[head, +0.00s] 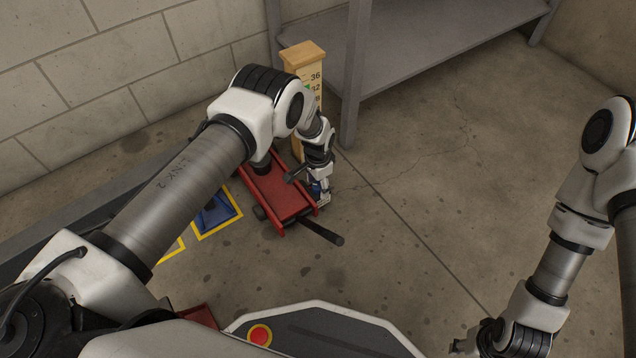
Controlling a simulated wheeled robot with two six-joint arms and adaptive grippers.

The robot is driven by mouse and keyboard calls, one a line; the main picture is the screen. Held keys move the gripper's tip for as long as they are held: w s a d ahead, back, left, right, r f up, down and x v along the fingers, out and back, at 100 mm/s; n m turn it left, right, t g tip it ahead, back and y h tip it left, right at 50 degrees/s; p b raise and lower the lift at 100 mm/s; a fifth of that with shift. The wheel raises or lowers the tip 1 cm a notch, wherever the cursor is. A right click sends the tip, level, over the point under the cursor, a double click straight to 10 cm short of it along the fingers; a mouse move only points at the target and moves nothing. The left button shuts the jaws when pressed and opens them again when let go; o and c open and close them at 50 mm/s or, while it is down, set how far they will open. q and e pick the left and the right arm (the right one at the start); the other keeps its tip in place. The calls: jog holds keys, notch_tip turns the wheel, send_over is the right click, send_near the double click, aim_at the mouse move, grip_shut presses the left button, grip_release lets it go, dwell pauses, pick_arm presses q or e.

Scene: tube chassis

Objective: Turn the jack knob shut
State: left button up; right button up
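A red floor jack (278,196) sits on the concrete floor left of the picture's middle. A black handle (322,232) sticks out from its near end toward the lower right. My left gripper (320,194) points down at the jack's right side, close to the red frame. I cannot tell whether it touches the jack or whether its fingers are shut. The jack knob cannot be made out; my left gripper and wrist may cover it. My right gripper (467,343) is low at the right, far from the jack, and its finger opening is unclear.
A wooden post with number marks (304,62) stands behind the jack. A grey metal shelf (410,45) with legs is at the back. A blue pad with a yellow border (216,213) lies left of the jack. The floor to the right is clear.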

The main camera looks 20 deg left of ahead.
aim_at(318, 185)
pick_arm(q)
notch_tip(318, 185, up, 12)
dwell(0.5)
dwell(0.3)
